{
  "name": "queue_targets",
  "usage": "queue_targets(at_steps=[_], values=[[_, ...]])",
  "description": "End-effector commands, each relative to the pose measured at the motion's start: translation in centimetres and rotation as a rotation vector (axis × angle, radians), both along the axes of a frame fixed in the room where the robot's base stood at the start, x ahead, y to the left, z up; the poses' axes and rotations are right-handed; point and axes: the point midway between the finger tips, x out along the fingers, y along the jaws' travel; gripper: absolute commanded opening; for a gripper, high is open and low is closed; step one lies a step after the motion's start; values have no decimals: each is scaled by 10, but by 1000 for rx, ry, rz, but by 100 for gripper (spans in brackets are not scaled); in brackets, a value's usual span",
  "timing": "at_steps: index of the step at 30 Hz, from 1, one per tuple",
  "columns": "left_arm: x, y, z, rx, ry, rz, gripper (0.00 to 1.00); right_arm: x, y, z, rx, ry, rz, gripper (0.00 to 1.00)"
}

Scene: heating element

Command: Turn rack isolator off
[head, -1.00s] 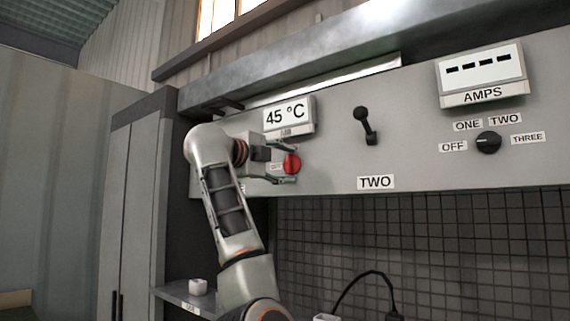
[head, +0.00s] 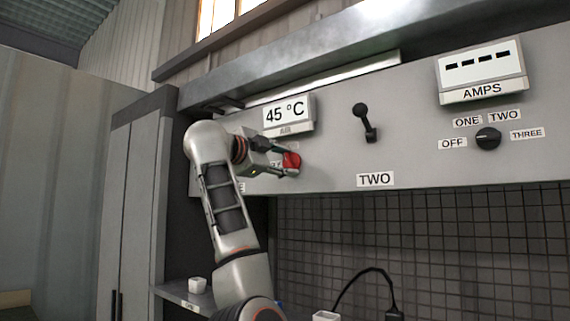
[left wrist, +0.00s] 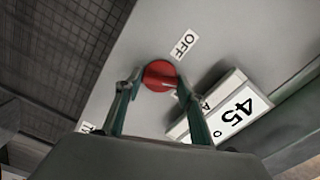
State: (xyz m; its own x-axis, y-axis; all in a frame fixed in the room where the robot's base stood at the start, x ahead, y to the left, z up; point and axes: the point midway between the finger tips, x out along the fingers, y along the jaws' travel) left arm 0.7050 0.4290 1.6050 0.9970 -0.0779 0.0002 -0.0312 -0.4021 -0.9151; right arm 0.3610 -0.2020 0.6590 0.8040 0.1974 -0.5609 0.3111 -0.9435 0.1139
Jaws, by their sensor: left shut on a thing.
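The rack isolator is a round red knob (head: 292,159) on the grey panel, below the 45 °C display. In the left wrist view the red knob (left wrist: 159,74) has an OFF label (left wrist: 184,44) beside it. My left gripper (head: 286,160) is shut on the knob, with one finger on each side of it. In the left wrist view the two fingers of this gripper (left wrist: 158,84) flank the knob. The label beside the knob in the head view is partly hidden by the gripper. My right gripper is not in view.
The 45 °C display (head: 289,115) sits just above the gripper. To the right are a black lever (head: 365,124), a TWO label (head: 375,180), a black selector dial (head: 488,139) and an AMPS meter (head: 482,72). A small white object (head: 197,285) stands on the shelf below.

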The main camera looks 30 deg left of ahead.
Motion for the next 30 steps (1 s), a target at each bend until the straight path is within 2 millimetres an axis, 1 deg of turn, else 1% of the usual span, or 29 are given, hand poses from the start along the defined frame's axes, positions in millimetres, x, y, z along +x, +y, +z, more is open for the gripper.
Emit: queue_targets(at_steps=[21, 30], values=[[0, 0, -1, -679, 56, 0, 17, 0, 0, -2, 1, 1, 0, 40], [0, 0, -1, -934, 76, 1, 17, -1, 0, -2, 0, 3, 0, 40]])
